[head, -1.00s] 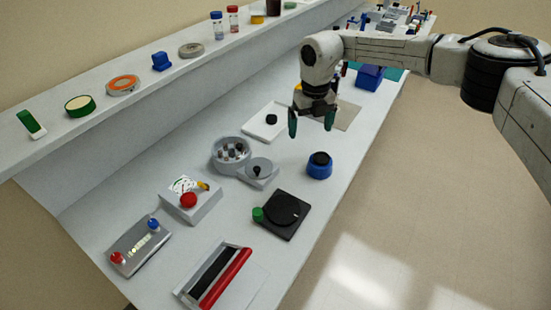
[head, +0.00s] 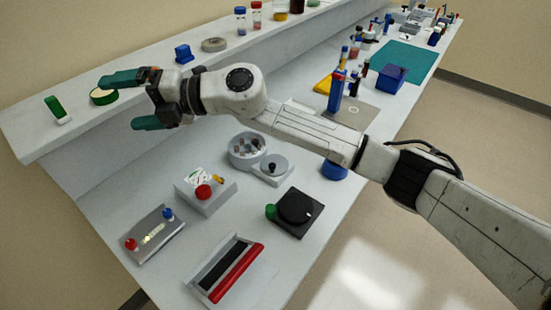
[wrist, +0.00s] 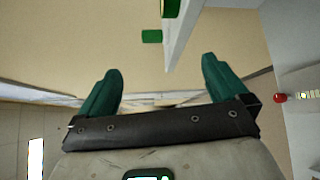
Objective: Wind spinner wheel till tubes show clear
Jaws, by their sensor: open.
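A grey round spinner bowl (head: 234,150) holding several small tubes (head: 249,147) stands mid-bench in the head view. Joined to its near right side is a grey block with a round wheel (head: 277,161) and a small black knob. The tubes are too small to tell whether they look clear. My gripper (head: 130,101) is open and empty, left of and well apart from the spinner, raised near the shelf. Both teal fingers are spread, also in the wrist view (wrist: 157,88). The spinner does not show clearly in the wrist view.
Near the spinner stand a box with a red knob (head: 203,191), a black turntable with a green knob (head: 297,208) and a blue-based item (head: 334,171) partly behind my arm. The shelf (head: 130,113) holds a green-rimmed disc (head: 103,97) close to my fingers.

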